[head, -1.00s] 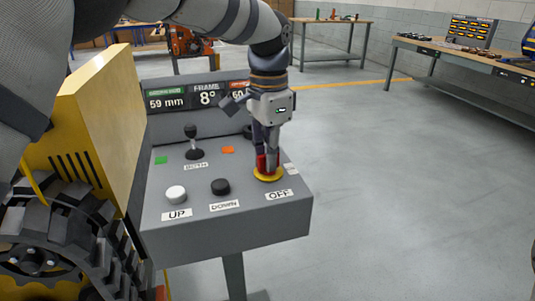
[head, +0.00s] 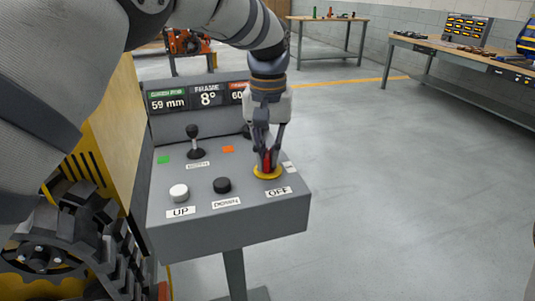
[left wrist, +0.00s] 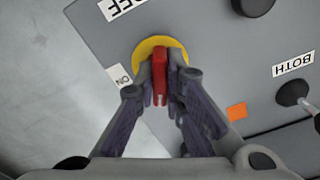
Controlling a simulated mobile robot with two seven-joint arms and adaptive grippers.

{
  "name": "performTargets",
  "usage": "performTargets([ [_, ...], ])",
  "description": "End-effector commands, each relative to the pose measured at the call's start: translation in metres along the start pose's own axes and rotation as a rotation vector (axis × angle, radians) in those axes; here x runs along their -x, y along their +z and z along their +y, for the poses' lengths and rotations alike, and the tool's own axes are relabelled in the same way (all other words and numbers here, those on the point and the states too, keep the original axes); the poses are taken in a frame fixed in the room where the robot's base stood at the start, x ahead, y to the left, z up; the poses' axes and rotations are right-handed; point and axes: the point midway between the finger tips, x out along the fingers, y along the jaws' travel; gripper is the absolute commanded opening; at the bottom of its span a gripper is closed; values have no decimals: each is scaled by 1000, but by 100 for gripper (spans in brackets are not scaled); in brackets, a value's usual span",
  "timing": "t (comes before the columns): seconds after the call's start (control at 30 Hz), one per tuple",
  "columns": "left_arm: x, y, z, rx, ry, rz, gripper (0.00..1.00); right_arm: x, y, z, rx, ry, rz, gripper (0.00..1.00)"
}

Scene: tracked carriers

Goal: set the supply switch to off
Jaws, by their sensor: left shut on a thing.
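The supply switch is a red handle (head: 266,160) on a yellow round plate (head: 268,176), at the right end of the grey console top. An OFF label (head: 279,192) lies in front of it, and a small ON label (left wrist: 119,75) shows beside the plate in the left wrist view. My left gripper (head: 267,165) points down from above, its fingers closed on both sides of the red handle (left wrist: 160,72). The fingers partly hide the handle, and I cannot tell exactly which label it points to. My right gripper is not in view.
The console (head: 230,225) also has a white UP button (head: 179,193), a black DOWN button (head: 222,185) and a black lever (head: 194,142). A display panel (head: 190,98) stands behind. A yellow tracked machine (head: 95,150) is close on the left. Floor to the right is clear.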

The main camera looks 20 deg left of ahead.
Motion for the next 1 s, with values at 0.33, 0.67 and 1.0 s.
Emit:
performTargets([
  [0.33, 1, -1, 0, 268, 1, 3, 0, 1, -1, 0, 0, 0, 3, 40],
  [0.67, 1, -1, 0, 409, 1, 3, 0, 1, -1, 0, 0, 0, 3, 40],
  [1.0, 1, -1, 0, 445, 1, 4, 0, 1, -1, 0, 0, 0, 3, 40],
])
